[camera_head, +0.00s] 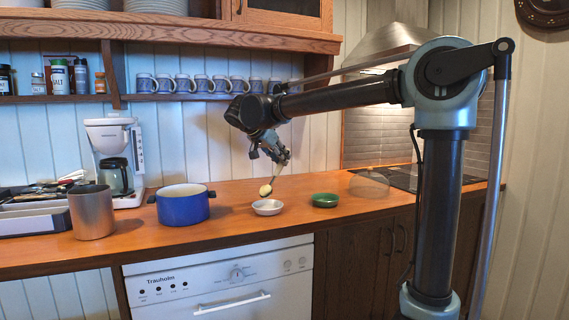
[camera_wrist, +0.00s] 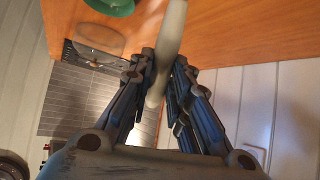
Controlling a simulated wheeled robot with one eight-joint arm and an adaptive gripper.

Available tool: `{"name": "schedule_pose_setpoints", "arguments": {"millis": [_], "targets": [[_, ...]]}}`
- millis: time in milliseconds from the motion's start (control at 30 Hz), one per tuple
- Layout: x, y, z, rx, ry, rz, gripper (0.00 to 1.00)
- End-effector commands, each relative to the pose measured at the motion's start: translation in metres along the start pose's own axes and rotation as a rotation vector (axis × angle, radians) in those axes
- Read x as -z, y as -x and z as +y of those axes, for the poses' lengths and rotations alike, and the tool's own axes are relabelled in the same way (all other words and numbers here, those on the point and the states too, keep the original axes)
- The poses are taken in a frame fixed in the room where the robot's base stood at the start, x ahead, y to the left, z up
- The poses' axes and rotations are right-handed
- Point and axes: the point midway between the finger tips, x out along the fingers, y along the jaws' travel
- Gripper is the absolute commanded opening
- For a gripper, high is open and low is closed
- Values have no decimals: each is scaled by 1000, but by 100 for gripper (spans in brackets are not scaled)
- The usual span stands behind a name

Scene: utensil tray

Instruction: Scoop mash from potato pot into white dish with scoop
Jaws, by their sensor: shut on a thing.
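My gripper (camera_head: 281,160) is shut on the handle of the scoop (camera_head: 266,189) and holds it above the white dish. The scoop's bowl end holds a pale yellowish mass that looks like mash. In the wrist view, the scoop's pale handle (camera_wrist: 170,40) runs up between the fingers of my gripper (camera_wrist: 163,78); its bowl is out of that view. The white dish (camera_head: 267,208) stands on the wooden counter, just below the scoop and apart from it. The blue pot (camera_head: 183,207) stands on the counter to the left; its contents cannot be made out.
A green bowl (camera_head: 325,200) stands right of the white dish and also shows in the wrist view (camera_wrist: 112,6). A metal canister (camera_head: 92,212), a coffee maker (camera_head: 115,160) and a utensil tray (camera_head: 35,220) stand at left. Mugs (camera_head: 185,84) line the shelf above.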

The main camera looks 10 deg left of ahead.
Motion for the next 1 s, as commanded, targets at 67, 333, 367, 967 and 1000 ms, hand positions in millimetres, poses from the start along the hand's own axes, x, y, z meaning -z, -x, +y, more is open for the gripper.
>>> {"name": "schedule_pose_setpoints", "arguments": {"millis": [67,333,367,967,1000], "targets": [[-1,7,0,1,3,46,0],[-8,27,0,2,2,205,0],[-8,30,0,3,1,223,0],[-26,64,0,-1,0,512,0],[-26,65,0,0,0,519,0]]}}
